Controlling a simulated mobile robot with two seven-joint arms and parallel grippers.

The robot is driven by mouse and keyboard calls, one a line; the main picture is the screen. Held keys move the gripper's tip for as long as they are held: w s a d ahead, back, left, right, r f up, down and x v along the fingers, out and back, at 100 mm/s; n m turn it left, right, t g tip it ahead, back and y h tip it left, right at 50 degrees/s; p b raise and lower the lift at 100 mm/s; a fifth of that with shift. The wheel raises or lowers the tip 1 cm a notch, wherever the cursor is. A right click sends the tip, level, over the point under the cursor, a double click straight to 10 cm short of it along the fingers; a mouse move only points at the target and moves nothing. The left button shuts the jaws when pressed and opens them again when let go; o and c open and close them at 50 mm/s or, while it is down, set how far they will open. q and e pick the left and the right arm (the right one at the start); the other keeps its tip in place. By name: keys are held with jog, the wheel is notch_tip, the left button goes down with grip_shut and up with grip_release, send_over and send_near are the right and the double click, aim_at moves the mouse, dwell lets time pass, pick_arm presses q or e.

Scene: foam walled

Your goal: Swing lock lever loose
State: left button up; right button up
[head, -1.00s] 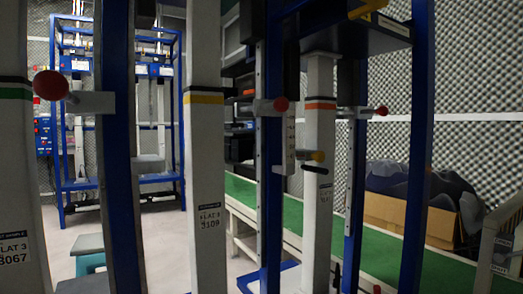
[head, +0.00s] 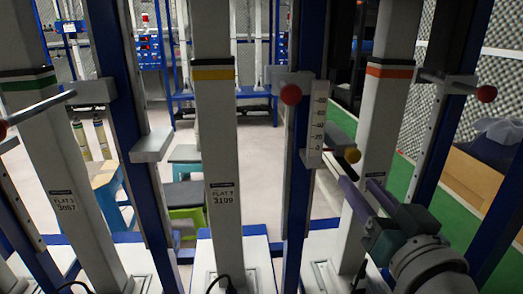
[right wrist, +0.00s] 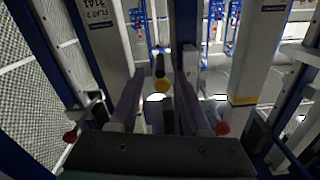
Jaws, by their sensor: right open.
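Levers with red ball knobs stand on the blue posts to the left (head: 291,95) and right (head: 486,93). My left gripper is not in view.
A white column with a yellow band (head: 212,74) and one with a green band (head: 28,83) stand to the left. Blue posts (head: 304,190) rise between the columns. A green-topped conveyor (head: 400,190) and a cardboard box (head: 470,178) lie to the right. Grey floor shows behind.

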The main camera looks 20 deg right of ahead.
aim_at(345, 161)
jog(key=b+x, duration=0.1)
jog(key=x, duration=0.6)
jog(key=shift+w+b, duration=0.3)
jog(key=shift+c, duration=0.4)
jog(key=c, duration=0.3)
grip_shut()
dwell(0.3)
